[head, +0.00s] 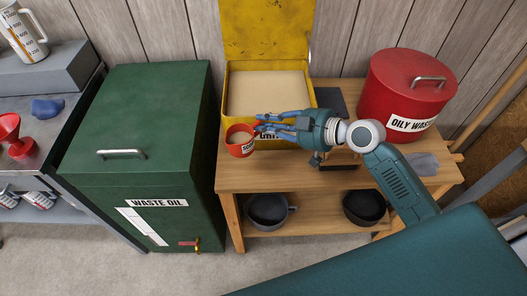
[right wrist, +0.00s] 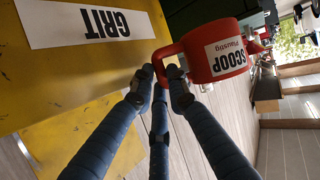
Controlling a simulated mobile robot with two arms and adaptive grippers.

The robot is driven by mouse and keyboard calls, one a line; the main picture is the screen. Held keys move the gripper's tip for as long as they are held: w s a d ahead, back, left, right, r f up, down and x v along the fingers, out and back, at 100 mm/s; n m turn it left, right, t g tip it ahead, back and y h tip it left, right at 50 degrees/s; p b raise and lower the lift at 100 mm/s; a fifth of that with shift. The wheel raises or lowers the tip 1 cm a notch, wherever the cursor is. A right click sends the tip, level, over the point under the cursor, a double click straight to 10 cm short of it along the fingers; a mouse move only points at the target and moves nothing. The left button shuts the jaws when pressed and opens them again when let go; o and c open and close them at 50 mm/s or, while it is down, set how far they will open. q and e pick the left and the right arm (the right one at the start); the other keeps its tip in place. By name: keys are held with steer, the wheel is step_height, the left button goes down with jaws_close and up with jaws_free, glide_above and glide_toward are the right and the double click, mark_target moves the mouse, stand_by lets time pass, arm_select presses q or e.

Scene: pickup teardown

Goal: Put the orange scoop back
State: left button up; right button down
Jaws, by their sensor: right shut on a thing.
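The orange-red scoop (head: 239,139) is a mug-like cup with a white SCOOP label, at the front left corner of the yellow grit bin. It also shows in the right wrist view (right wrist: 220,52). Its inside looks pale tan. My right gripper (head: 260,127) is shut on its handle, the fingers reaching in from the right; they also show in the right wrist view (right wrist: 160,76). The yellow bin (head: 268,45) stands with its lid up and pale grit (head: 265,92) inside. Its GRIT label (right wrist: 90,26) shows upside down in the right wrist view. My left gripper is out of view.
The bin stands on a wooden bench (head: 290,176), beside a red OILY WASTE can (head: 400,85). A green WASTE OIL tank (head: 130,125) stands close on the left. Black pans (head: 266,211) sit on the lower shelf. A grey cloth (head: 423,164) lies at the bench's right.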

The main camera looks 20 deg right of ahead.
step_height(320, 180, down, 12)
stand_by(0.5)
steer(key=shift+f+b, duration=0.15)
steer(key=shift+b, duration=0.15)
steer(key=c, duration=1.7)
jaws_free()
